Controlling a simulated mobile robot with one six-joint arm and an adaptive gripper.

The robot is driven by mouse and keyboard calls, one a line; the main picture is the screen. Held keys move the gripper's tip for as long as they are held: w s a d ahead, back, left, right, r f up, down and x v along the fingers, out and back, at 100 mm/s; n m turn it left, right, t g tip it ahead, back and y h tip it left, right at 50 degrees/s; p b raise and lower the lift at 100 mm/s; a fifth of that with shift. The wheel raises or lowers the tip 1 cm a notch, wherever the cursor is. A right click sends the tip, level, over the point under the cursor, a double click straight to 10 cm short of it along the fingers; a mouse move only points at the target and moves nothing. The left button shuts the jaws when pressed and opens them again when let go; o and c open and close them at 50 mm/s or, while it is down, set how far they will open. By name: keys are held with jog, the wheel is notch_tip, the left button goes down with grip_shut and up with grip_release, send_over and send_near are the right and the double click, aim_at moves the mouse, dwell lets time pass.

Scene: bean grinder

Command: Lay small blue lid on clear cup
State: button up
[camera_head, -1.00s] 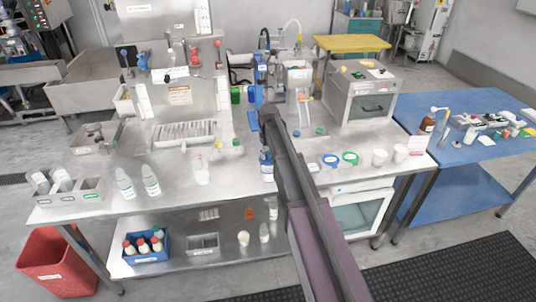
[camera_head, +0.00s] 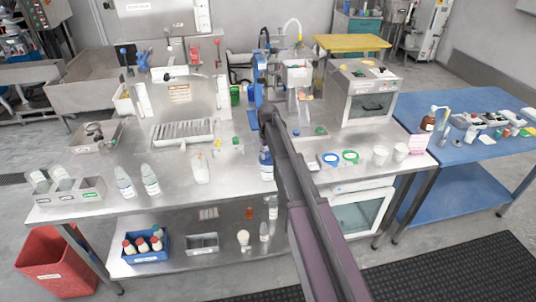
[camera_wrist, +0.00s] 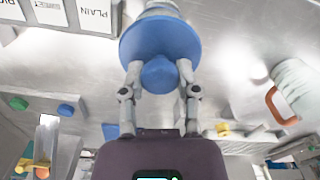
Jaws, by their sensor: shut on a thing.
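The small blue lid (camera_wrist: 160,40) fills the top middle of the wrist view. My gripper (camera_wrist: 159,74) is shut on its raised blue knob, with one finger on each side. A pale, round, partly see-through thing shows just beyond the lid's far rim at the picture's top edge. It may be the clear cup, but the lid hides most of it, and I cannot tell whether they touch. In the head view my arm (camera_head: 283,160) reaches over the steel table. The lid and fingertips cannot be clearly made out there.
A clear vessel with an orange handle (camera_wrist: 283,100) stands to the right in the wrist view. A green knob (camera_wrist: 18,103) and a blue knob (camera_wrist: 66,109) lie left. In the head view, white cups (camera_head: 380,155) stand right and bottles (camera_head: 151,180) left on the steel table (camera_head: 105,220).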

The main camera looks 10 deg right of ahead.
jog(key=shift+f+b, duration=0.35)
dwell(0.4)
dwell(0.5)
jog(key=o, duration=1)
jog(key=shift+o, duration=1.2)
jog(key=shift+r, duration=0.1)
jog(key=shift+r+p, duration=2.95)
jog(key=shift+p, duration=0.1)
